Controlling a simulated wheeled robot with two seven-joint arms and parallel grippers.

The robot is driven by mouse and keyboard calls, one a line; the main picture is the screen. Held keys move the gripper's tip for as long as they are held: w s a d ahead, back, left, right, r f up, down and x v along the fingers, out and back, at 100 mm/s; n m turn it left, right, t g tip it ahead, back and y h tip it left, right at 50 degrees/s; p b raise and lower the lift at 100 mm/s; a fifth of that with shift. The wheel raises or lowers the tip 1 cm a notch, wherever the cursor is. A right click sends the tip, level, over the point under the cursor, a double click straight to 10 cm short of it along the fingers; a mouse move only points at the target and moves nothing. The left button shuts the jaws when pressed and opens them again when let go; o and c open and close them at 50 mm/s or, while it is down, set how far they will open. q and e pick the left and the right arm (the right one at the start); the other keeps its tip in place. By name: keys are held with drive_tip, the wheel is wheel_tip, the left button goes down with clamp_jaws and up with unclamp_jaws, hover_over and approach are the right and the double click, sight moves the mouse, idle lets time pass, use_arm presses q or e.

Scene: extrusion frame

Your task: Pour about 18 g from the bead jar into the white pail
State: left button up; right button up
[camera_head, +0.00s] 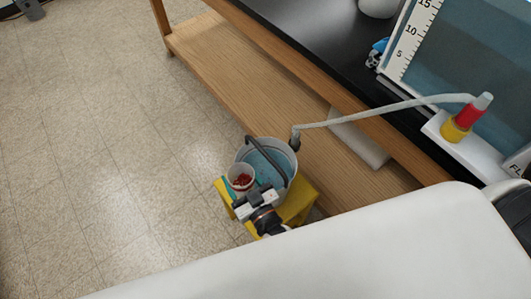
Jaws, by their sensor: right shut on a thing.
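The bead jar (240,179) is a small pale open cup with red beads inside. My right gripper (246,191) is shut on it, with a fingertip at either side. The jar is beside the front left of the white pail (292,165), overlapping its rim in this view. It looks about upright. The pail has a dark arched handle and a blue inside, perhaps liquid. Part of the pail's front is hidden behind the jar and gripper. I cannot tell whether any beads are in the pail. My left gripper is not in view.
The pail stands on a yellow stool (301,203). A pale hose (385,108) runs from a red and yellow fitting (461,120) to the pail's rim. A wooden bench with a lower shelf (245,70) is behind.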

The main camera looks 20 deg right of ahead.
sight(250, 168)
drive_tip(key=shift+r, duration=0.15)
drive_tip(key=shift+w+d+r+m+g+p, duration=0.25)
drive_tip(key=shift+d+m+g+p, duration=0.1)
drive_tip(key=shift+m+p, duration=0.35)
drive_tip(key=shift+w+d+r+m+g+p, duration=0.35)
drive_tip(key=shift+m+p, duration=0.2)
drive_tip(key=shift+m, duration=0.25)
drive_tip(key=shift+w+d+r+m+g+p, duration=0.25)
drive_tip(key=shift+d+m+p, duration=0.1)
drive_tip(key=shift+m, duration=0.1)
drive_tip(key=shift+w+d+r+m+g+p, duration=0.1)
drive_tip(key=shift+d+r+m+g+p, duration=0.15)
drive_tip(key=shift+m, duration=0.2)
drive_tip(key=r+m+g+y+p, duration=0.1)
drive_tip(key=m, duration=0.1)
drive_tip(key=d+r+m+g+y+p, duration=0.1)
drive_tip(key=m, duration=0.1)
drive_tip(key=w+r+m+g+y+p, duration=0.1)
drive_tip(key=r+m+g, duration=0.1)
drive_tip(key=m, duration=0.1)
drive_tip(key=shift+w+d, duration=0.1)
drive_tip(key=shift+d, duration=0.25)
drive_tip(key=shift+w+d+r+m+g+y+p, duration=0.15)
drive_tip(key=shift+r+m+g+y+p, duration=0.25)
drive_tip(key=shift+m+p, duration=0.4)
idle(1.5)
